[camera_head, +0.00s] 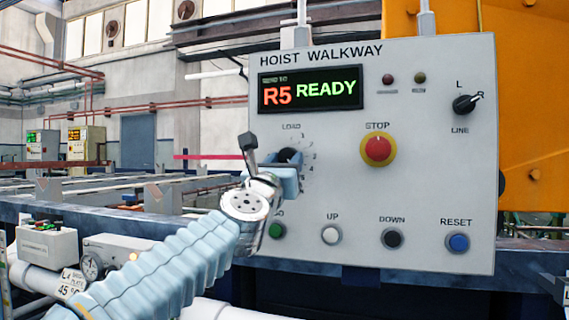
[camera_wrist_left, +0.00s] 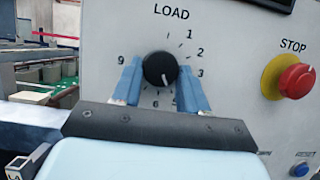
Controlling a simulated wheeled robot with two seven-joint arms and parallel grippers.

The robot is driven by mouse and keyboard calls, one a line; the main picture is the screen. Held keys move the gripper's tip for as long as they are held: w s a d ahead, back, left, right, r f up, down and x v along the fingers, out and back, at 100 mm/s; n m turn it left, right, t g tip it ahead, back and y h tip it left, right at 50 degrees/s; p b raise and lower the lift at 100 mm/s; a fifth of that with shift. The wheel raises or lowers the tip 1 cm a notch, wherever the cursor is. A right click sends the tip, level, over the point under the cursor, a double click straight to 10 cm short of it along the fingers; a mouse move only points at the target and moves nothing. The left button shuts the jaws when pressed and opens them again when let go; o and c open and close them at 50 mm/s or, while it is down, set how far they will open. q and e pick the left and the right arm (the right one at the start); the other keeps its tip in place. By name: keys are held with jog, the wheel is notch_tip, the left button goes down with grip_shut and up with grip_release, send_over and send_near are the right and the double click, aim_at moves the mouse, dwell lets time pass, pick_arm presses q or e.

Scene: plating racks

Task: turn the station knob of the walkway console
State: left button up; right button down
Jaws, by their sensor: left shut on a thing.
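The grey walkway console (camera_head: 340,215) is headed HOIST WALKWAY. Its round black knob (camera_head: 287,155) sits under the word LOAD at the left, inside a ring of numbers. In the left wrist view the knob (camera_wrist_left: 158,66) has a white pointer mark aimed down and slightly right. My left gripper (camera_head: 285,167) is shut on the knob, one blue finger on each side; both fingers (camera_wrist_left: 160,82) also show in the left wrist view. They hide part of the lower number ring. The display (camera_head: 310,90) reads R5 in red and READY in green. My right gripper is out of view.
A red STOP button (camera_head: 378,148) stands right of the knob. A LINE switch (camera_head: 465,104) is at upper right. UP (camera_head: 331,235), DOWN (camera_head: 392,239) and blue RESET (camera_head: 457,242) buttons line the bottom. A green button (camera_head: 277,230) lies close below my gripper.

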pick_arm(q)
jog(key=shift+m, duration=0.3)
jog(key=m+h, duration=0.1)
jog(key=m+g+h, duration=0.1)
jog(key=m, duration=0.1)
jog(key=shift+a+m, duration=0.2)
jog(key=shift+m, duration=0.1)
jog(key=shift+r+m+g+h, duration=0.1)
jog(key=shift+m+g+h, duration=0.25)
jog(key=shift+m, duration=0.7)
jog(key=shift+r+m+g+h, duration=0.1)
jog(key=shift+m+g+h, duration=0.25)
jog(key=shift+m, duration=0.7)
jog(key=shift+f, duration=0.1)
jog(key=o, duration=1)
jog(key=shift+o, duration=0.2)
jog(key=shift+a+f, duration=0.1)
